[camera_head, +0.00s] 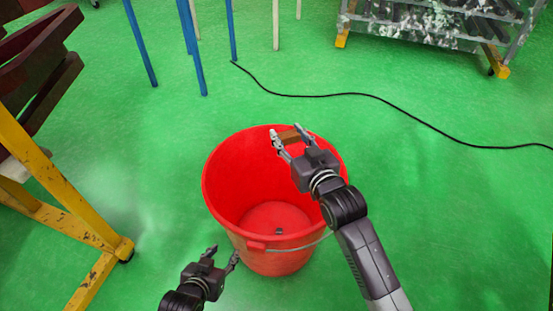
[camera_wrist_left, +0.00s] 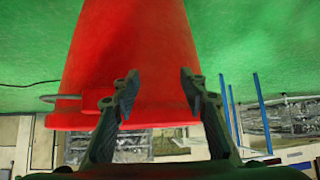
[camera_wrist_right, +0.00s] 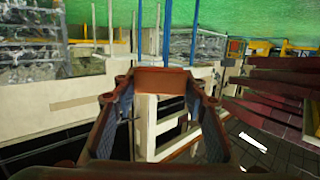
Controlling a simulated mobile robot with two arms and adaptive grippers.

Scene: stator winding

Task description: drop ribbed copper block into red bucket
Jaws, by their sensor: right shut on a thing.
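The ribbed copper block (camera_head: 288,136) is a small brown piece between the fingertips of my right gripper (camera_head: 286,139). In the right wrist view the block (camera_wrist_right: 163,80) spans the gap between the fingers; its ribs cannot be made out. In the head view, block and gripper overlap the far inner wall of the red bucket (camera_head: 225,180); their height above it is hard to tell. My left gripper (camera_head: 223,254) is open and empty at the bucket's near left side. The left wrist view shows the bucket (camera_wrist_left: 130,40) upside down beyond its parted fingers.
A small grey thing (camera_head: 279,231) lies on the bucket's floor. A yellow frame (camera_head: 60,210) stands at the left. Blue legs (camera_head: 197,70) and a metal crate (camera_head: 430,30) are at the back. A black cable (camera_head: 350,94) crosses the green floor. The floor right of the bucket is clear.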

